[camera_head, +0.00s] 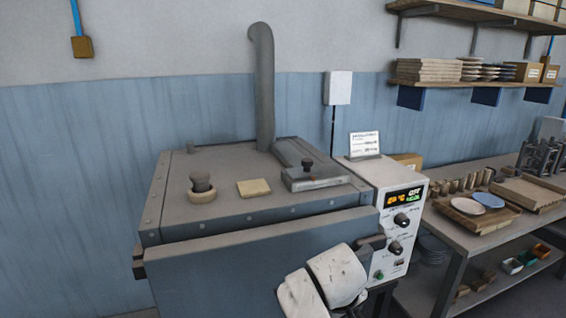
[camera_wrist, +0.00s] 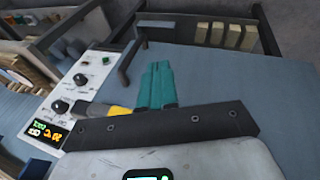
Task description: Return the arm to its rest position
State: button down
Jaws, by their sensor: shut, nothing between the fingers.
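My gripper (camera_wrist: 158,70) shows in the wrist view as two teal fingers lying side by side, shut with nothing between them. The fingers are in front of the grey door panel (camera_wrist: 225,85), close to a dark bar handle (camera_wrist: 132,50); I cannot tell the exact gap. In the head view, white rounded segments of my arm are low in the picture, in front of the right part of the dryer's front panel (camera_head: 230,272). The fingers are not visible there. The grey dryer (camera_head: 225,170) stands in the middle of the head view.
A white control box (camera_head: 400,215) with knobs and a lit display adjoins the dryer's right side. A workbench (camera_head: 450,240) with plates and wooden boards stands at the right. A pipe (camera_head: 265,90) rises from the dryer top. Wall shelves (camera_head: 480,84) are at upper right.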

jog(key=s+d+f+m+g+y, duration=0.1)
jog(key=s+d+f, duration=0.3)
jog(key=s, duration=0.5)
jog(key=s+d+f+m+g, duration=0.1)
jog(key=s+d+f+m, duration=0.15)
jog(key=s+f, duration=0.5)
jog(key=s+d+f+m+y, duration=0.1)
jog(key=s+d+f, duration=0.3)
jog(key=s, duration=0.6)
jog(key=s+d+m+g, duration=0.1)
jog(key=s+d, duration=0.2)
jog(key=s, duration=0.8)
jog(key=shift+d+r, duration=0.2)
jog(key=shift+d, duration=0.15)
